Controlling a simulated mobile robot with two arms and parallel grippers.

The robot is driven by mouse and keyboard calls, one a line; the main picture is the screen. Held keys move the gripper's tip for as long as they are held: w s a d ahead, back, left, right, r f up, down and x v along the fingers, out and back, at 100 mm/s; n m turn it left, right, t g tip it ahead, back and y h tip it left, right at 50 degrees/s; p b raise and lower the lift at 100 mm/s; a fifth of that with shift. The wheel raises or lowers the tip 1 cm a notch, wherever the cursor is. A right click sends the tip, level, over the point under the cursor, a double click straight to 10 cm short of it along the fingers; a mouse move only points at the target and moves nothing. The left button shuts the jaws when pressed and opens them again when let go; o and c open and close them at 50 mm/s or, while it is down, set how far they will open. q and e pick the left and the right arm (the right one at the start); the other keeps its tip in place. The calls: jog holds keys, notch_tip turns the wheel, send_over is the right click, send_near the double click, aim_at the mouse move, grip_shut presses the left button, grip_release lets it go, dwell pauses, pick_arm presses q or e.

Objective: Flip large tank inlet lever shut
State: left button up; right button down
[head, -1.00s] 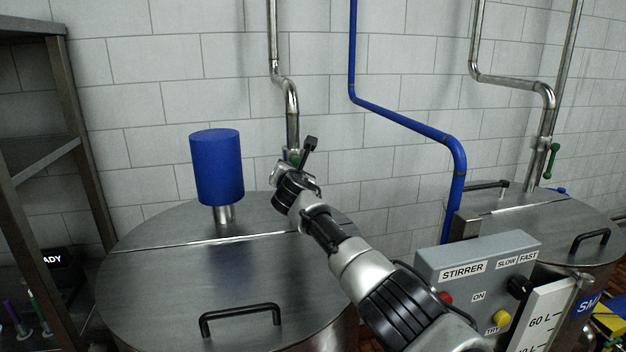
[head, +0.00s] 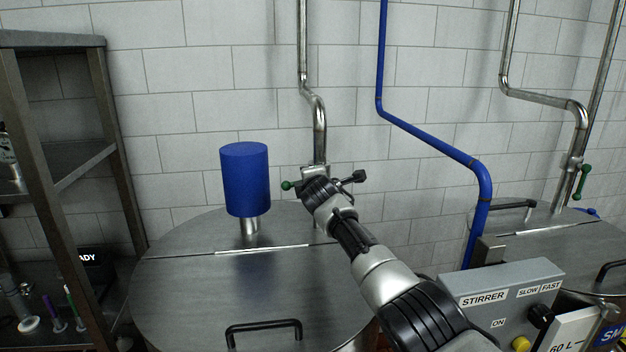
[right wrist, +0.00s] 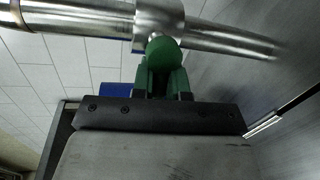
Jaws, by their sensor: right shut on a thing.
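The green large tank inlet lever (head: 287,186) shows in the head view as a round knob left of my gripper, level with the valve. Its lever lies across the upright metal inlet pipe (head: 320,125). My right gripper (right wrist: 162,85) is shut on the green lever, seen close up in the right wrist view below the metal pipe (right wrist: 85,17). In the head view the wrist hides most of the valve and the fingertips. The large tank (head: 180,280) has a steel lid below. My left gripper is not in view.
A blue cylinder (head: 245,180) stands on the lid left of my arm, near a lid handle (head: 264,330). A blue pipe (head: 425,134) and the grey stirrer box (head: 505,285) are on the right. A second green lever (head: 585,182) hangs upright by the small tank.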

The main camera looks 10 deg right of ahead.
jog(key=shift+r+m+y, duration=0.2)
jog(key=shift+m+y, duration=0.1)
jog(key=shift+m, duration=0.4)
jog(key=c, duration=1.1)
grip_release()
jog(key=shift+c, duration=0.2)
jog(key=s+r+b, duration=0.2)
jog(key=s+b, duration=0.1)
jog(key=s, duration=0.7)
jog(key=shift+s+d, duration=0.2)
jog(key=shift+s, duration=0.05)
